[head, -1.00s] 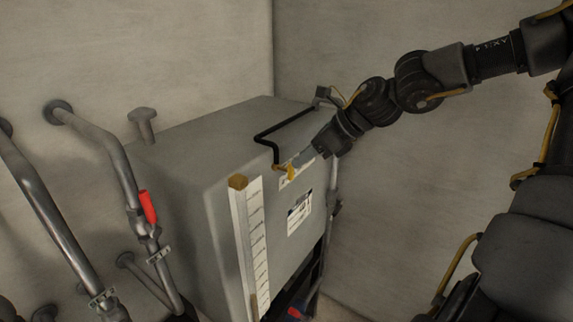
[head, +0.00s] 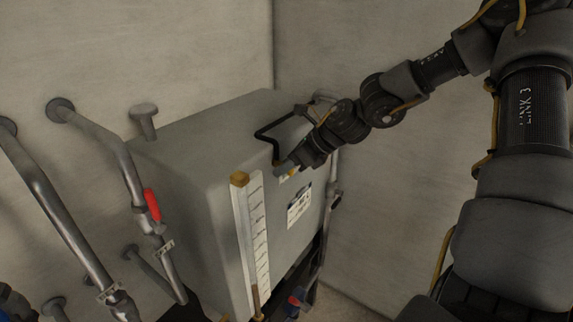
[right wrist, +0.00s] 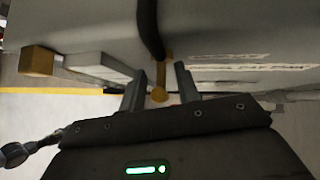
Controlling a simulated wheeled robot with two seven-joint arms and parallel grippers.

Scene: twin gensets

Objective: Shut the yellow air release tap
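The yellow air release tap (right wrist: 161,75) sits below the end of a bent black pipe (head: 268,136) on the front of a grey tank (head: 205,200). In the right wrist view the tap lies between the two fingers of my right gripper (right wrist: 160,88), with a gap on each side. That gripper is open. In the head view my right gripper (head: 284,169) is at the tank's upper front and hides most or all of the tap. Whether a finger touches the tap, I cannot tell. My left gripper is not in view.
A white level scale (head: 250,230) with a brass top stands left of the tap, and a label plate (head: 299,208) is below it. Pipes with a red lever (head: 152,205) run at the left. Bare wall is to the right.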

